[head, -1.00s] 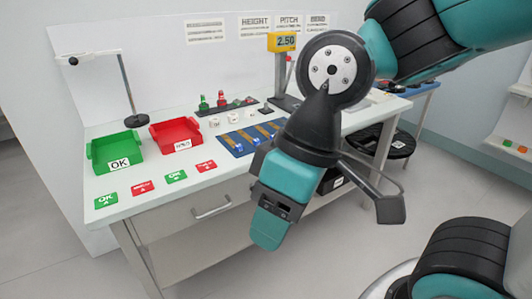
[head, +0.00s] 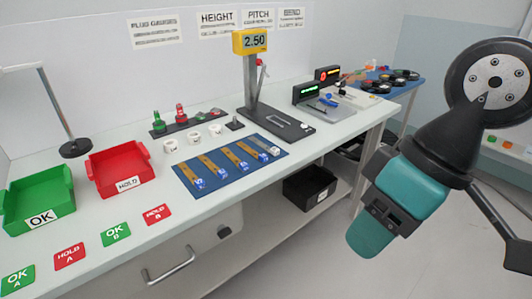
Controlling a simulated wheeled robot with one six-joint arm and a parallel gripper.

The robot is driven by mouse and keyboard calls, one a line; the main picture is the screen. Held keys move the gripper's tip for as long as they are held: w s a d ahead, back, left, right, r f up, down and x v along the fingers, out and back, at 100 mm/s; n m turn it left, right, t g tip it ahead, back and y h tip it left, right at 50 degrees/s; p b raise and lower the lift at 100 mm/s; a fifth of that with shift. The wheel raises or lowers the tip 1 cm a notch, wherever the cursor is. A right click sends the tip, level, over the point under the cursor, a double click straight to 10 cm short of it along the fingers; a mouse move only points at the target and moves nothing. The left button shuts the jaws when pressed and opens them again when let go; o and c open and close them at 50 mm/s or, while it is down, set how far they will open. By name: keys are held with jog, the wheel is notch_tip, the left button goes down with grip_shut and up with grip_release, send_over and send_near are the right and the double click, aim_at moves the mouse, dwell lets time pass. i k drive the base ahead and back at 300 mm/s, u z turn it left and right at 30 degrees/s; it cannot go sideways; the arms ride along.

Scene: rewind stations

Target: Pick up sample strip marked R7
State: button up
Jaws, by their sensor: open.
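Several narrow strips (head: 213,165) lie side by side on a blue mat (head: 215,206) on the bench. Most are tan, with blue-and-white tags at their near ends. The tag print is too small to read, so I cannot tell which strip is R7. My gripper (head: 425,225) hangs at the right of the head view, in front of the bench and well apart from the mat. It is open, and I see nothing held in it.
Green OK (head: 38,188) and red HOLD (head: 122,187) trays stand left of the mat. White cups (head: 194,137) and a gauge stand reading 2.50 (head: 250,41) stand behind it. A lamp (head: 76,148) rises at the left. A black bin (head: 308,188) sits below the bench.

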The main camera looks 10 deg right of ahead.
aim_at(222, 174)
jog(key=z, duration=0.15)
jog(key=i, duration=1.2)
jog(key=u, duration=0.75)
